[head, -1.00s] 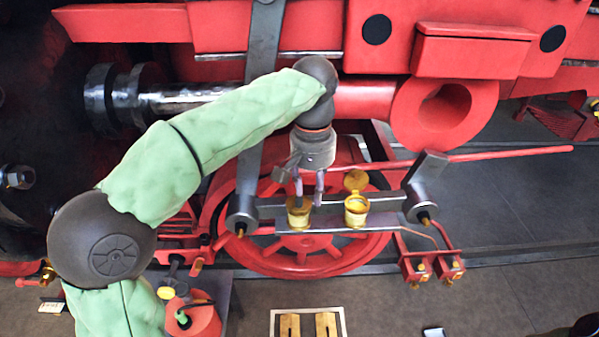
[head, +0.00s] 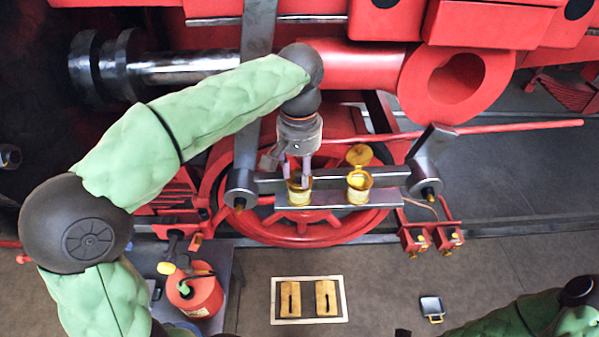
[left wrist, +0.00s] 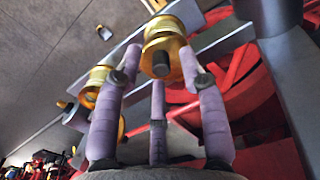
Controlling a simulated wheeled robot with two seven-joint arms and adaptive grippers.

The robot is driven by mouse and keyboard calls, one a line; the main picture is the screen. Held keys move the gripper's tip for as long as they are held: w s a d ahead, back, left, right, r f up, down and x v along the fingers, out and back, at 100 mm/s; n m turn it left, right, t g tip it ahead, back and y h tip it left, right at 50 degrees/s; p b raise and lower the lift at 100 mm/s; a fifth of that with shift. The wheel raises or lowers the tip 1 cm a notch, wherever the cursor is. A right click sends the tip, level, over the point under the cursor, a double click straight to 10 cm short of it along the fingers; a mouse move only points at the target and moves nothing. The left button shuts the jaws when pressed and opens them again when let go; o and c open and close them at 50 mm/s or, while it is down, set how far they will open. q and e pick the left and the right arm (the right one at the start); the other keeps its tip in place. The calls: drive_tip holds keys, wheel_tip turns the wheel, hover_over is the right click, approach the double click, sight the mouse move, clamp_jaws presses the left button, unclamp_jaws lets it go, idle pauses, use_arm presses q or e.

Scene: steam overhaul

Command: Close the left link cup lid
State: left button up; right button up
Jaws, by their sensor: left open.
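The left link cup (head: 300,195) is a small brass cup with a pale band on a grey steel link. My left gripper (head: 299,183) points down at it, open, with its fingertips at the cup's top. In the left wrist view, a gold cup top with a dark stub (left wrist: 163,45) shows between the spread fingers. The fingers hide much of the cup in the head view, and I cannot tell how its lid stands. The right link cup (head: 358,190) has its round gold lid (head: 359,155) raised. My right arm enters at lower right; its gripper is out of view.
A red wheel (head: 300,228) is behind the link, and a red rod (head: 480,132) runs to the right. A red oil can (head: 195,294) stands at lower left. A framed board with two wooden pieces (head: 308,300) and a small dark tray (head: 432,307) lie on the floor.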

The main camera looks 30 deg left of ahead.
use_arm(q)
drive_tip(key=shift+w+f, duration=0.1)
drive_tip(key=shift+f, duration=0.4)
clamp_jaws()
drive_tip(key=shift+s+d+f+t+b, duration=0.1)
drive_tip(key=shift+s+f+t+b, duration=0.1)
drive_tip(key=shift+t+b, duration=0.25)
drive_tip(key=shift+r, duration=0.1)
unclamp_jaws()
